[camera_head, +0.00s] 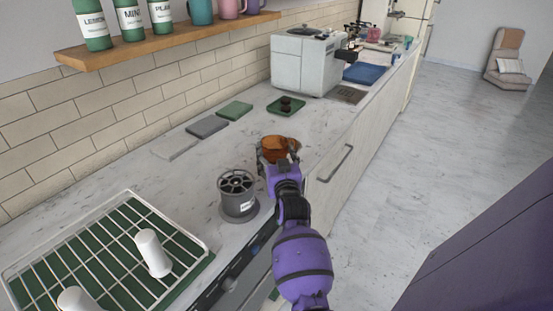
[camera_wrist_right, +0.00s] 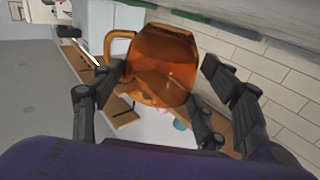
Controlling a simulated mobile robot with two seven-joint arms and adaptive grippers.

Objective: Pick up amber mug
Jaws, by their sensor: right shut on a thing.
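The amber mug (camera_head: 275,147) is a see-through orange-brown mug on the counter's front half in the head view. My right gripper (camera_head: 277,160) is at the mug, shut on it, with the fingers on either side. In the right wrist view the mug (camera_wrist_right: 165,65) fills the middle between the dark fingers (camera_wrist_right: 160,100), its handle to the left. I cannot tell whether its base touches the counter. My left gripper is not in view.
A grey slotted holder (camera_head: 238,195) stands close left of my right arm. A wire rack (camera_head: 100,250) with white cups is at the lower left. A green tray (camera_head: 286,106) and a white machine (camera_head: 305,62) stand behind. Flat coasters (camera_head: 207,126) lie by the wall.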

